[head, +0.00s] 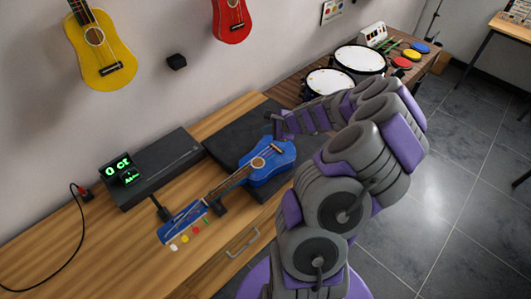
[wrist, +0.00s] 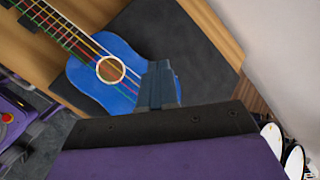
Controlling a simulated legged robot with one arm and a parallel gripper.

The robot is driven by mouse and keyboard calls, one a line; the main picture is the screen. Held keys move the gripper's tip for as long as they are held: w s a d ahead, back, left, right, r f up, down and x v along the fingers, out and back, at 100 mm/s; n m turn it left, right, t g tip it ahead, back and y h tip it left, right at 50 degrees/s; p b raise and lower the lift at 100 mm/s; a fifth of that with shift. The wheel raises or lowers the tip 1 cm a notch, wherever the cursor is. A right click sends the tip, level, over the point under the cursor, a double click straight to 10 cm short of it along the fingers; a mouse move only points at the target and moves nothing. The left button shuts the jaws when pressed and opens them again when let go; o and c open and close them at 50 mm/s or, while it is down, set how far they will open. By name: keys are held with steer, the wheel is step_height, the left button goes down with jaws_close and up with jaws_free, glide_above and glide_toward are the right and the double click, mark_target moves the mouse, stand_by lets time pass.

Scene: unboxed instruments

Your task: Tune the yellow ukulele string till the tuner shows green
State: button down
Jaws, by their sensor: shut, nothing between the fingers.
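A blue ukulele (head: 272,163) lies on a black mat, its neck pointing to the lower left in the head view. Its body (wrist: 100,75) and coloured strings also show in the wrist view. Coloured tuning pegs, white, yellow, red and green, stand beside the headstock (head: 182,222); the yellow peg (head: 185,240) is among them. The tuner display (head: 119,170) shows green characters, too small to read surely. My gripper (head: 279,126) is shut and empty, above the far end of the ukulele body. In the wrist view my gripper (wrist: 158,85) covers part of the body's edge.
The black mat (head: 225,147) lies on a wooden desk (head: 60,257). A dark box (head: 175,155) is under the tuner, with a cable at the left. Drums (head: 359,59) stand at the back right. A yellow ukulele (head: 98,50) and a red one hang on the wall.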

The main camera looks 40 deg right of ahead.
steer(key=f+b, duration=0.1)
steer(key=f, duration=0.1)
steer(key=b, duration=0.5)
glide_above(268, 155)
steer(key=f, duration=0.4)
steer(key=shift+w+d+f, duration=0.3)
steer(key=shift+w+f, duration=0.05)
steer(key=shift+f, duration=1)
stand_by(0.4)
steer(key=shift+f, duration=0.3)
steer(key=shift+f, duration=0.3)
stand_by(0.6)
steer(key=shift+r, duration=0.15)
steer(key=shift+r+p, duration=0.6)
steer(key=shift+p, duration=0.05)
